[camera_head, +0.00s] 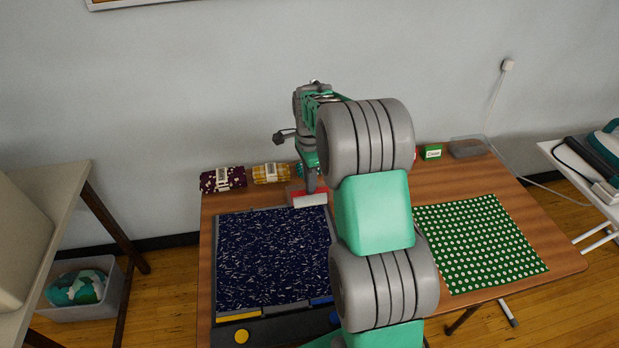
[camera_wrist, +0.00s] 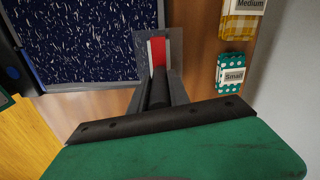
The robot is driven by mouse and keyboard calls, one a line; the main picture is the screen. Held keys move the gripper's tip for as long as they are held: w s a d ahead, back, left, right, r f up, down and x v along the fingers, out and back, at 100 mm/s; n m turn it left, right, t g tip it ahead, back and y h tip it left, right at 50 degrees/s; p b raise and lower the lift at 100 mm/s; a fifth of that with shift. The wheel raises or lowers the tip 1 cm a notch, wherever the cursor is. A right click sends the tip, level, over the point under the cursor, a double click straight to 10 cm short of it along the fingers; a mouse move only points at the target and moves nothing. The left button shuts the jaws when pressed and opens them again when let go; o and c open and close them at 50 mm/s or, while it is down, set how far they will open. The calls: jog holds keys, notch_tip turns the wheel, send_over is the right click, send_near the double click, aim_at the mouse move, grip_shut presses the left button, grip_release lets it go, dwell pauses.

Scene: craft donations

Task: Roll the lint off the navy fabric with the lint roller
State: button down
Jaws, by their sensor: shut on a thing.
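The navy fabric (camera_head: 272,255) lies flat on the left half of the wooden table, thickly flecked with white lint. It also shows at upper left in the wrist view (camera_wrist: 85,40). My gripper (camera_head: 310,188) points down just behind the fabric's far right corner. In the wrist view its fingers (camera_wrist: 159,85) are shut on a red part, apparently the lint roller (camera_wrist: 159,52), which has a pale edge and grey surface around it. In the head view the red-and-white piece (camera_head: 309,199) is under the fingertips. Whether it is lifted or resting cannot be told.
Labelled fabric rolls (camera_head: 222,179) line the table's back edge, with the teal "Small" roll (camera_wrist: 232,75) near my gripper. A green dotted cloth (camera_head: 480,243) lies at right. My arm hides the table's middle.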

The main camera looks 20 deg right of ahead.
jog(key=s+a+p, duration=0.2)
jog(key=s+a, duration=0.1)
jog(key=s, duration=1.1)
jog(key=s+a+p, duration=0.2)
jog(key=s+a, duration=0.1)
jog(key=s, duration=1.2)
notch_tip(320, 180, up, 5)
jog(key=p, duration=0.5)
